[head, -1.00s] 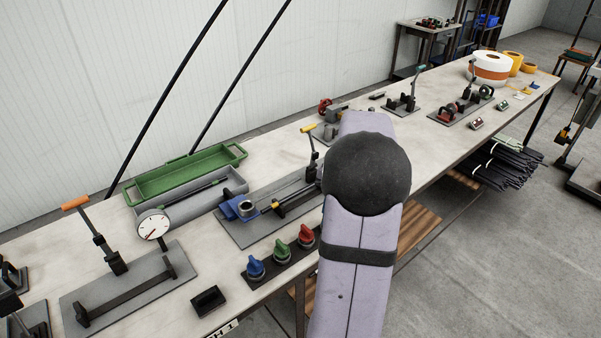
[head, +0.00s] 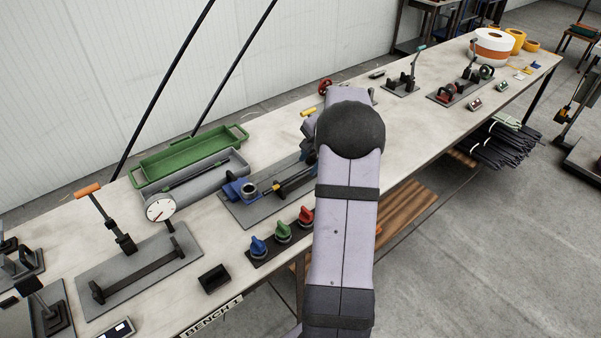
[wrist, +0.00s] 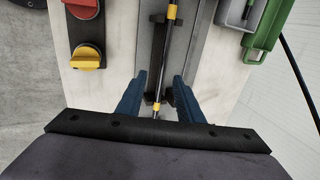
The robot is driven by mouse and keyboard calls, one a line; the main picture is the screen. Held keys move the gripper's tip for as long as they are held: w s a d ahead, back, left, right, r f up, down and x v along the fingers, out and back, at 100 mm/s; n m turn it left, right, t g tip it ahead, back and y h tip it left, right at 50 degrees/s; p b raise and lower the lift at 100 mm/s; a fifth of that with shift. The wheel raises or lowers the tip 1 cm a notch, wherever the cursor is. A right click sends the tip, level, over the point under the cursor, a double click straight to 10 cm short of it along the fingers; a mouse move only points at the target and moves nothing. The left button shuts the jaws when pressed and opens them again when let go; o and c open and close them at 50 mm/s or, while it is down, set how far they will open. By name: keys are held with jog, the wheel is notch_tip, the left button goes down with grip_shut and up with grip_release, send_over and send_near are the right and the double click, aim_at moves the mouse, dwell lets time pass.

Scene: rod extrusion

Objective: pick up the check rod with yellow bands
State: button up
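The check rod, dark with yellow bands (wrist: 167,45), runs lengthwise in the wrist view and rests on black supports on a grey fixture plate (wrist: 196,35). In the head view, part of the rod (head: 288,184) shows left of my arm, beside a blue clamp block (head: 238,190); its far end is hidden by the arm. My gripper (wrist: 159,76) is open, with its two blue fingers apart. The rod's near part lies between the fingers in the wrist picture, with a gap on each side. How far the fingertips are above it is unclear.
A row of knobs (head: 283,231) stands in front of the plate; red and yellow knobs (wrist: 87,57) are left in the wrist view. A grey tray (head: 205,178) and a green tray (head: 190,152) lie behind. A dial gauge fixture (head: 160,207) stands left.

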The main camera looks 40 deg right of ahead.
aim_at(302, 172)
jog(key=p+x, duration=0.2)
jog(key=x, duration=0.1)
jog(key=shift+w+a, duration=0.1)
jog(key=shift+w, duration=0.2)
jog(key=shift+p+x, duration=0.5)
jog(key=shift+x, duration=0.4)
jog(key=shift+c, duration=0.4)
grip_shut()
